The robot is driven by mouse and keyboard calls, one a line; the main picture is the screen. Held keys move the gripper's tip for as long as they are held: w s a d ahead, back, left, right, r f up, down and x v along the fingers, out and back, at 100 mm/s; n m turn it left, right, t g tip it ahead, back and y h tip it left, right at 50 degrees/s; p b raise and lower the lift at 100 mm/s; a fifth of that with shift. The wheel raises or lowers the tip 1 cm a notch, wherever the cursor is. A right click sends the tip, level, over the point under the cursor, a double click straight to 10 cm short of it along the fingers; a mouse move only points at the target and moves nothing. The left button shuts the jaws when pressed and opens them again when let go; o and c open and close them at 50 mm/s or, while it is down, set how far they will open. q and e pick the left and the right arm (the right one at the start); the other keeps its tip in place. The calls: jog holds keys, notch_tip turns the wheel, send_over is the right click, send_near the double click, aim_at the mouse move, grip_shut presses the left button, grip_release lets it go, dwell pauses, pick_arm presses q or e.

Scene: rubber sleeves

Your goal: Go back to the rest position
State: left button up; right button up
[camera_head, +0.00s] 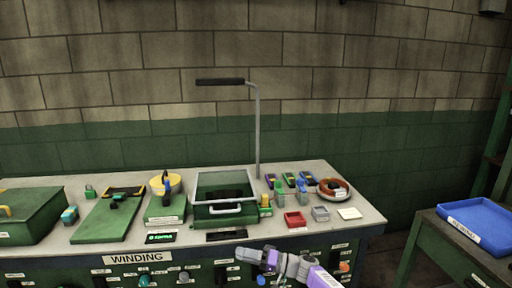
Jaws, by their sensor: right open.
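My right gripper (253,256) shows at the bottom centre, in front of the bench's front panel and below the tabletop edge. Its purple and grey arm comes in from the lower right. The jaws are open and nothing shows between them. My left gripper is not in view.
The grey workbench (340,232) holds a green box (30,218), a green board (98,228), a yellow bowl, a red bin (295,220), a grey bin and a round coil (333,188). A bent metal post (257,130) rises behind. A blue tray (478,222) sits on a side table.

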jog(key=s+a+f+m+g+h+p, duration=0.15)
jog(key=s+f+h, duration=0.35)
jog(key=f, duration=0.6)
jog(key=s+f+m+g+h+p, duration=0.1)
jog(key=s+f+m+h, duration=0.25)
jog(key=s+f, duration=0.55)
jog(key=s+d+f+h+p, duration=0.2)
jog(key=s+d+f+h, duration=0.2)
jog(key=s+d+f, duration=0.45)
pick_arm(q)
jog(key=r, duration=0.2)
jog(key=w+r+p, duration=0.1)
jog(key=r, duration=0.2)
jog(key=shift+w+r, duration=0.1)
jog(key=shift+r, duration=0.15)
pick_arm(e)
jog(key=s+d+h, duration=0.1)
jog(key=s+d, duration=0.2)
jog(key=s, duration=0.5)
jog(key=s+d+m+h, duration=0.1)
jog(key=s+d, duration=0.2)
jog(key=s, duration=0.5)
jog(key=shift+s+d+m+h, duration=0.2)
jog(key=shift+s+m+h, duration=0.1)
jog(key=shift+s+h, duration=0.05)
jog(key=shift+s, duration=0.1)
